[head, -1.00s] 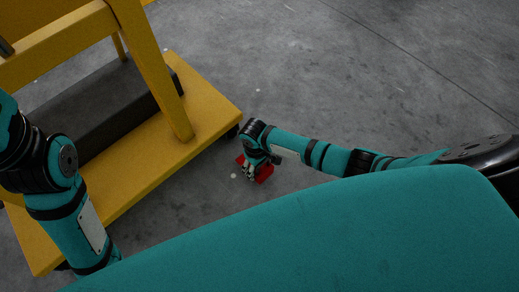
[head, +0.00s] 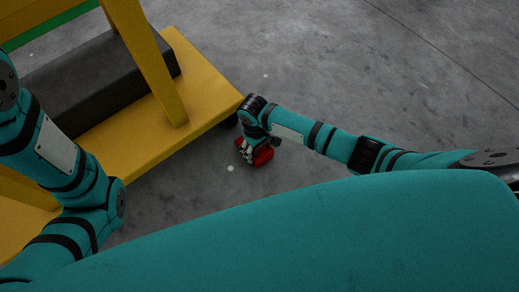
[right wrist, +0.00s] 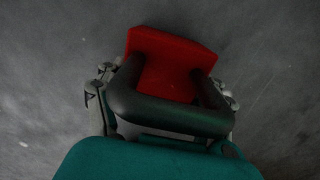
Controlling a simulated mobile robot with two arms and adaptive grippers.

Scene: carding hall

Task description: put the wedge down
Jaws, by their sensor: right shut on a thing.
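The wedge (head: 263,155) is a red block seen in the middle of the head view, low by the floor beside the yellow cart's corner. In the right wrist view its red body (right wrist: 172,62) lies behind a thick dark handle (right wrist: 165,115). My right gripper (head: 246,149) is shut on the wedge, with its fingers on either side of the handle in the right wrist view. Whether the wedge touches the floor I cannot tell. My left arm shows at the left of the head view, but its gripper is out of the picture.
A yellow cart (head: 205,70) with a dark block (head: 95,90) on its deck stands at the left, its near corner close to my right gripper. The grey floor (head: 380,80) beyond and to the right is clear.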

